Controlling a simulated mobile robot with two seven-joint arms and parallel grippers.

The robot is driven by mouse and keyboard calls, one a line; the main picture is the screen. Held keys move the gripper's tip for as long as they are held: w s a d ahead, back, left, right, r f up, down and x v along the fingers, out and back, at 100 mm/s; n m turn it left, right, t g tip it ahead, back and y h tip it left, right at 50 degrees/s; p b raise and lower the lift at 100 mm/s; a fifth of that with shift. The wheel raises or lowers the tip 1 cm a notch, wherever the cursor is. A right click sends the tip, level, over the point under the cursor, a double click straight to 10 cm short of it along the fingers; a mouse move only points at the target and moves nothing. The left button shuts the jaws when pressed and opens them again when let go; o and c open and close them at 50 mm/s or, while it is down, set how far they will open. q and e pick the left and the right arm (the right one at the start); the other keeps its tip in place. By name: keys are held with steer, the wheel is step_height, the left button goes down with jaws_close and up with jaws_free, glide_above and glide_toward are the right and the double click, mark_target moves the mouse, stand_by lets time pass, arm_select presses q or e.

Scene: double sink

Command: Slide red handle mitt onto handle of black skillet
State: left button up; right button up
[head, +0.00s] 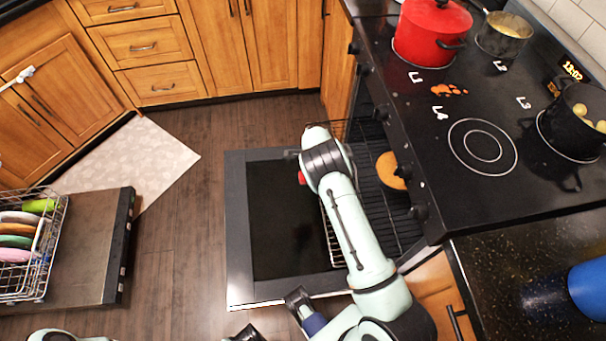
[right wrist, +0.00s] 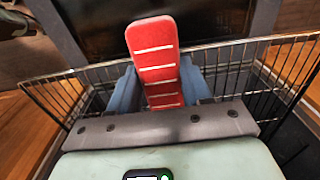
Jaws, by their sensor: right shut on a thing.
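The red handle mitt (right wrist: 155,62), with white stripes, stands up between the blue fingers of my right gripper (right wrist: 160,88) in the right wrist view. The gripper is shut on it. In the head view only a small red bit of the mitt (head: 302,178) shows beside my right wrist, above the open oven door. A round golden-brown thing (head: 391,171) sits on the oven rack, partly under the stove edge. It may be the skillet's contents; the black skillet and its handle cannot be made out. My left gripper does not show clearly.
The oven door (head: 240,230) is folded down, and the wire rack (head: 385,222) is pulled out. The stovetop (head: 400,60) holds a red pot (head: 428,32) and dark pots. An open dishwasher (head: 95,250) with a dish rack stands at left.

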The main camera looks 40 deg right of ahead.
steer(key=shift+d+f, duration=0.1)
stand_by(0.3)
